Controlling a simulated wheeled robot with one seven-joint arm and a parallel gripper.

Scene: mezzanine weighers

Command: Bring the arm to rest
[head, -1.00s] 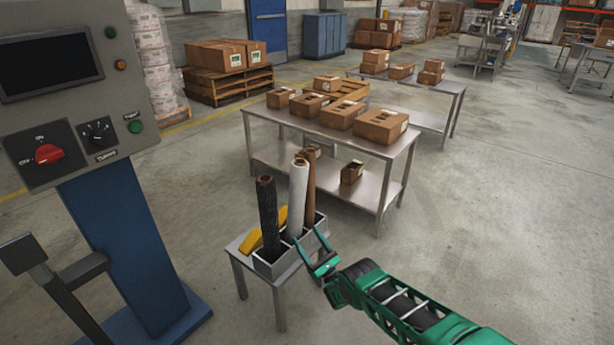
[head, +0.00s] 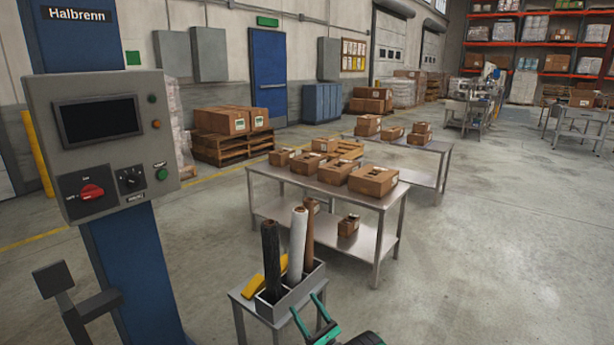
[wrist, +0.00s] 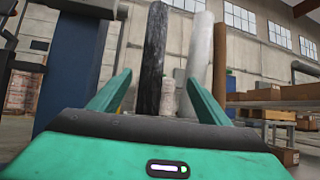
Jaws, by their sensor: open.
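My gripper (head: 308,316) is green and shows at the bottom of the head view, in front of a small table (head: 240,301). Its two fingers stand apart with nothing between them. In the wrist view my gripper (wrist: 155,98) also shows open fingers, with the rolls beyond them. A grey bin (head: 289,298) on the small table holds a black roll (head: 271,260), a white roll (head: 297,245) and a brown roll (head: 309,248), all upright. Most of my arm is below the head view's edge.
A yellow object (head: 264,274) lies beside the bin. A control panel (head: 103,140) on a blue post (head: 135,270) stands at the left. A steel table (head: 330,195) with several cartons is behind. Open floor (head: 500,240) lies to the right.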

